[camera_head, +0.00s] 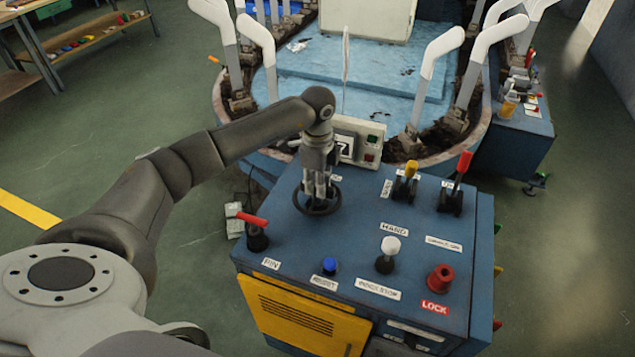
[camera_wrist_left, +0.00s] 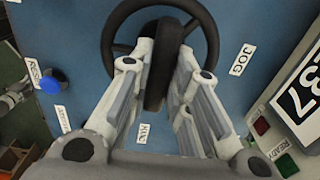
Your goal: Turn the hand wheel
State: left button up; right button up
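The black hand wheel (camera_head: 318,207) lies on the blue top of the control cabinet, near its back left. In the left wrist view its ring and spokes (camera_wrist_left: 205,30) fill the top middle. My left gripper (camera_head: 320,185) reaches down onto the wheel from above. In the left wrist view, its two grey fingers (camera_wrist_left: 165,55) stand either side of a thick black part of the wheel and appear to touch it on both sides. The fingers hide part of the wheel. My right gripper is in neither view.
On the cabinet (camera_head: 340,235) stand a red-handled lever (camera_head: 253,220), a blue button (camera_head: 330,265), a white-knobbed lever (camera_head: 390,248), a red knob (camera_head: 440,278), and yellow (camera_head: 411,170) and red (camera_head: 463,165) levers. A display box (camera_head: 358,142) stands behind the wheel. White leg-shaped forms (camera_head: 440,55) rise behind.

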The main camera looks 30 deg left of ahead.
pick_arm(q)
grip_shut()
